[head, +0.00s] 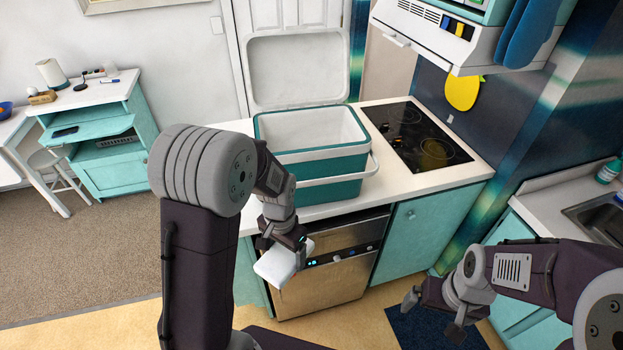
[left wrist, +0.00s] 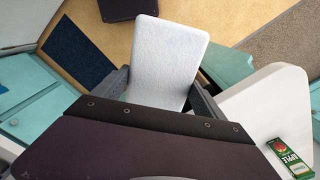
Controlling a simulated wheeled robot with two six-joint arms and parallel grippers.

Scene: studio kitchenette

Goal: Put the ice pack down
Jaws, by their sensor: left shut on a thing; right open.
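The ice pack is a white slab (head: 277,266) held by my left gripper (head: 286,243) in front of the counter, beside the oven front. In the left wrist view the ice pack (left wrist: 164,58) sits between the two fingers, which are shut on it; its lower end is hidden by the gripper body. My right gripper (head: 432,314) is open and empty, low at the right, above the dark floor mat. A teal and white cooler (head: 322,165) stands on the counter with its lid (head: 295,70) raised; the part of its inside that I see looks white and empty.
The white counter (head: 400,184) has a black cooktop (head: 415,135) right of the cooler. A range hood (head: 425,35) hangs above. A sink (head: 603,213) is at the right. A green box (left wrist: 289,157) lies on a white surface in the left wrist view.

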